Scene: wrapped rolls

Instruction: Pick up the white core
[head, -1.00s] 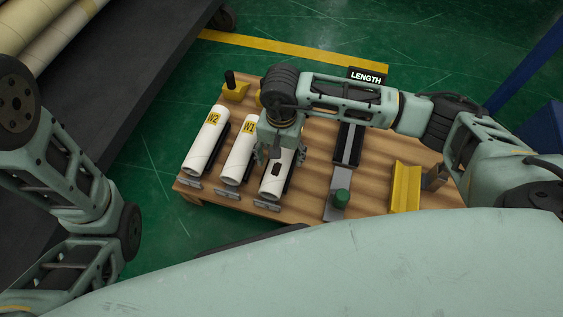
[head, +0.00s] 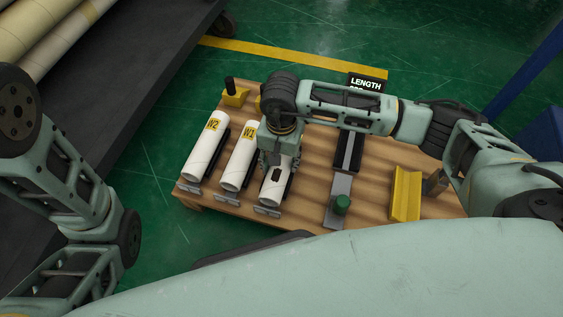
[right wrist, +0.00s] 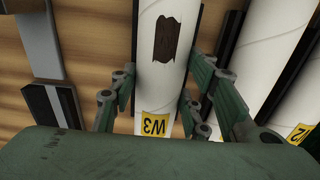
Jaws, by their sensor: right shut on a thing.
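Three white cores lie side by side on the wooden table. The one with the yellow W3 label and a dark brown patch, the W3 core (head: 271,192), is the rightmost in the head view. It also runs up the middle of the right wrist view (right wrist: 152,78). My right gripper (head: 279,158) is over its far part, pointing down. In the right wrist view my right gripper (right wrist: 163,88) has its fingers on both sides of the W3 core, shut on it. The core still lies in its place. My left arm shows at the left, but its gripper is out of view.
The W1 core (head: 238,165) and W2 core (head: 206,150) lie to the left, close together. Yellow-wrapped rolls (head: 45,40) lie far left.

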